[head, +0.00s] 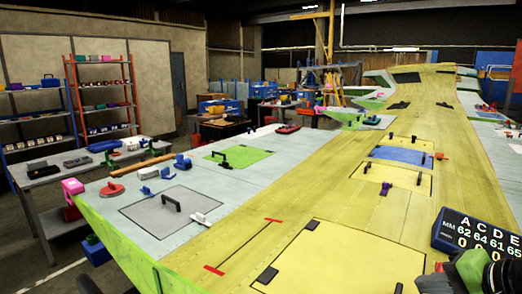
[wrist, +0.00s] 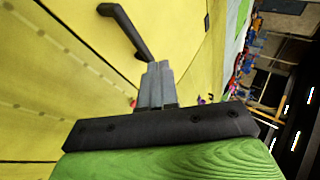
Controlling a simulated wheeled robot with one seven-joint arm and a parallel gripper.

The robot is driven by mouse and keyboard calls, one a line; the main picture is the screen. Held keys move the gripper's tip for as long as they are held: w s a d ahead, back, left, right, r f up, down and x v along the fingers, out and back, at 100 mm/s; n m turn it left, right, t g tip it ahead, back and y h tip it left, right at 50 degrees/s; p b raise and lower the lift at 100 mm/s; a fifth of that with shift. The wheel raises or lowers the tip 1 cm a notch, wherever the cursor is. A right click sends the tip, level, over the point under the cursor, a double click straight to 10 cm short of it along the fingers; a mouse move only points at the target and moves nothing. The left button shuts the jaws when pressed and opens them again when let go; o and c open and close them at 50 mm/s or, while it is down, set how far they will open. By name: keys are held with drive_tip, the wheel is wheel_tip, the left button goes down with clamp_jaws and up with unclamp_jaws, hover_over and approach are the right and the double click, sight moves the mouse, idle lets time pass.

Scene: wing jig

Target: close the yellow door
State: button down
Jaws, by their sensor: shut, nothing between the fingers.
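A large yellow door panel (head: 345,262) lies in the yellow wing skin at the bottom of the head view, with black fittings along its left edge. I cannot tell how far it is open. In the wrist view, a yellow panel (wrist: 178,25) with a black bar handle (wrist: 125,32) fills the upper part. My gripper (wrist: 157,68) is shut and empty, its grey fingers together. The fingertips appear just below the handle's lower end in the picture; whether they touch it is unclear. In the head view, only dark and green parts of my arm show at the lower right corner.
A smaller yellow panel (head: 397,178) with a black handle and a blue panel (head: 403,155) lie further along the wing. A number board (head: 478,236) stands at the right. Grey (head: 170,213) and green (head: 238,155) panels, with loose tools, are at the left.

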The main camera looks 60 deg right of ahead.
drive_tip(key=shift+t, duration=0.3)
drive_tip(key=f+b, duration=0.1)
drive_tip(key=f, duration=0.1)
drive_tip(key=s+f+b, duration=0.1)
drive_tip(key=f, duration=0.1)
drive_tip(key=f+b, duration=0.1)
drive_tip(key=f, duration=0.1)
drive_tip(key=shift+s+a, duration=0.1)
drive_tip(key=shift+s, duration=0.15)
drive_tip(key=shift+r, duration=0.1)
drive_tip(key=p+v, duration=0.5)
drive_tip(key=v, duration=1)
drive_tip(key=shift+s+a+r, duration=0.2)
drive_tip(key=shift+r, duration=0.05)
